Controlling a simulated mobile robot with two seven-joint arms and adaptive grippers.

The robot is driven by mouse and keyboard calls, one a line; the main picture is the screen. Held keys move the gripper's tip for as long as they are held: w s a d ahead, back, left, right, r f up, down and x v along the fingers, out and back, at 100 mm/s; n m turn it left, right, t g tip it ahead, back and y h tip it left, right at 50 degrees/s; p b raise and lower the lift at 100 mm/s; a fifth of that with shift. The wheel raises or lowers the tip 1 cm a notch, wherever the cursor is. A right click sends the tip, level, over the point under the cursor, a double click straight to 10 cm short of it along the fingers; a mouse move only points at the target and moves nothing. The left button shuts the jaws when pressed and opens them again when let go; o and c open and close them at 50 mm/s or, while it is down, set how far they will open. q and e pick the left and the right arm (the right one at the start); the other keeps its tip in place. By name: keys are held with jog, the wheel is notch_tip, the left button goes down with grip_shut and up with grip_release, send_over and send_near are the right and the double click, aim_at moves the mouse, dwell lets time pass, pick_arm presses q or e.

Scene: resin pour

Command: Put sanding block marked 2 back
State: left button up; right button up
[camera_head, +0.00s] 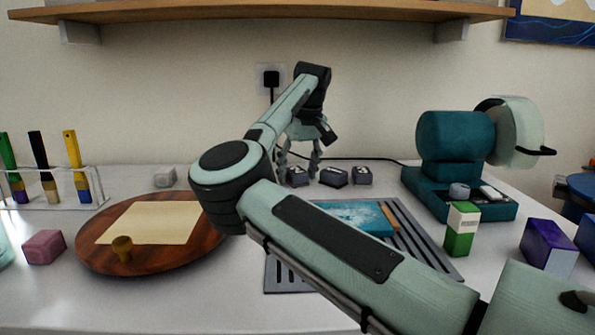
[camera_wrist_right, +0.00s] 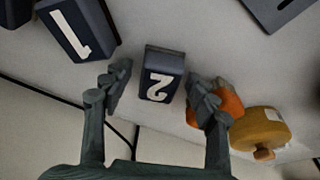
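The sanding block marked 2 is a small dark block with a white number (camera_wrist_right: 160,75). In the right wrist view it sits between the two fingers of my right gripper (camera_wrist_right: 162,93), with a narrow gap on each side. In the head view my right gripper (camera_head: 300,160) points down at the back of the table, over the leftmost dark block (camera_head: 297,177). The block marked 1 (camera_wrist_right: 75,30) lies left of it in the wrist view. Two more dark blocks (camera_head: 334,177) (camera_head: 362,175) show in the head view. My left gripper is out of view.
My right arm hides part of the slotted grey mat (camera_head: 435,240) with a blue panel (camera_head: 345,216). A round wooden board (camera_head: 190,255) is left, a teal machine (camera_head: 455,145) right. An orange item (camera_wrist_right: 228,103) and yellow disc (camera_wrist_right: 262,128) are near the right finger in the wrist view.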

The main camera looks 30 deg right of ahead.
jog(key=v, duration=1.2)
jog(key=shift+r, duration=0.2)
